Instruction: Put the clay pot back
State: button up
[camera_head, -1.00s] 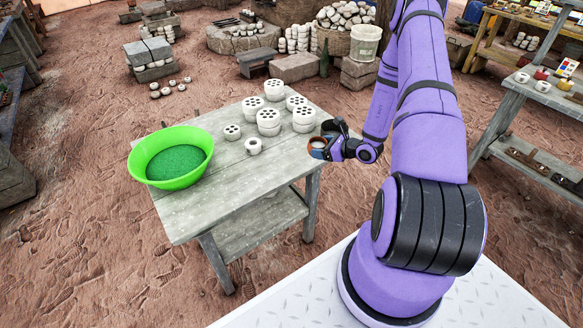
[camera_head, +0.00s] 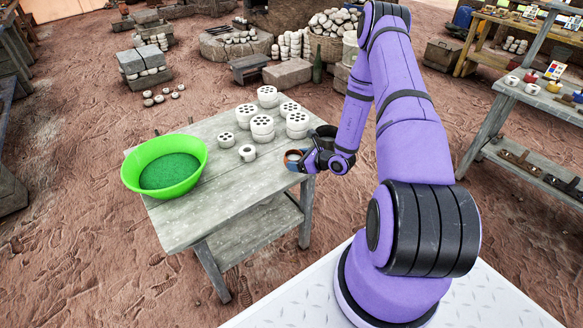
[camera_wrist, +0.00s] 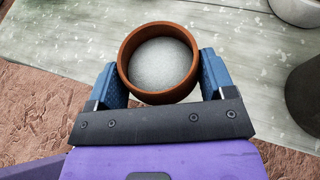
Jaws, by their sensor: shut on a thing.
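The clay pot is a small round vessel with a reddish-brown rim and a pale grey inside. In the wrist view the clay pot (camera_wrist: 160,93) sits between the two blue finger pads, its opening facing the camera. My gripper (camera_wrist: 160,75) is shut on it. In the head view my gripper (camera_head: 296,160) holds the pot (camera_head: 291,158) at the right edge of the wooden table (camera_head: 222,190). I cannot tell whether the pot touches the tabletop.
White pots with holed tops (camera_head: 262,126) stand in a group at the table's back. A small white cup (camera_head: 247,153) stands left of my gripper. A green bowl (camera_head: 165,168) is at the table's left. The front of the tabletop is clear. A shelf (camera_head: 520,110) stands right.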

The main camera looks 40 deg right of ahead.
jog(key=shift+w+a, duration=0.55)
jog(key=shift+a, duration=0.15)
jog(key=shift+w+a+f, duration=0.1)
jog(key=shift+w+a, duration=0.2)
jog(key=shift+a, duration=0.1)
jog(key=shift+s+d+f, duration=0.1)
jog(key=shift+f, duration=1.65)
jog(key=o, duration=1.2)
jog(key=shift+f, duration=0.15)
